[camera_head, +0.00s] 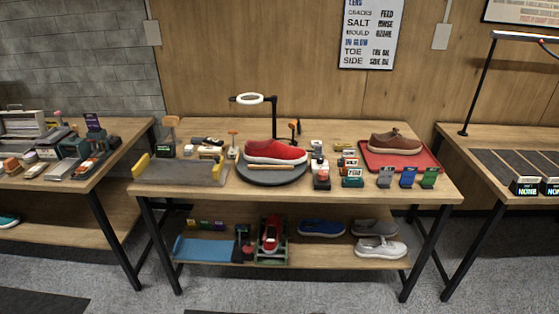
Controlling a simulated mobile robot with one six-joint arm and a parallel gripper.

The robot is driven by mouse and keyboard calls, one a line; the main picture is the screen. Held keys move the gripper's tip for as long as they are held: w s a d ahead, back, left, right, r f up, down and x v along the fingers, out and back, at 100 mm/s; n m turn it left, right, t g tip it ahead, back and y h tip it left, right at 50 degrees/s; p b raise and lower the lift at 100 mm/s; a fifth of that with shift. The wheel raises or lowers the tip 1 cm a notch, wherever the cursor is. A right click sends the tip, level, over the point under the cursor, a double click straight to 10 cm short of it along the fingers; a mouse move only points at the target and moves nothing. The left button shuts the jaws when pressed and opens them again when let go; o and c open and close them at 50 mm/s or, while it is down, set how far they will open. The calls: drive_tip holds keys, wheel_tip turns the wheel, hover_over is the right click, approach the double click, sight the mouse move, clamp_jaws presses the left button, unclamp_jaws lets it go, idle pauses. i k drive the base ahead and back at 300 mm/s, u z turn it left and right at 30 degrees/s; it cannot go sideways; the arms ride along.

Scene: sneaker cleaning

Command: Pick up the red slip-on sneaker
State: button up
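A red sneaker (268,150) with a pale sole and no visible laces lies on a dark round turntable (262,180) at the middle of the centre table. It points sideways across the picture. A second red shoe (271,228) is on the lower shelf, end-on to me, in or on a green holder (284,257); I cannot tell whether it is a slip-on. My gripper is not in view.
A brown shoe (396,142) lies on a red tray (432,164). Blue, grey and white shoes share the lower shelf. Carpet in front is clear.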

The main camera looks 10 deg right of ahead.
sight(270, 151)
drive_tip(key=z, duration=0.7)
drive_tip(key=k, duration=0.2)
drive_tip(key=u, duration=2.3)
drive_tip(key=i, duration=1.3)
drive_tip(key=z, duration=0.35)
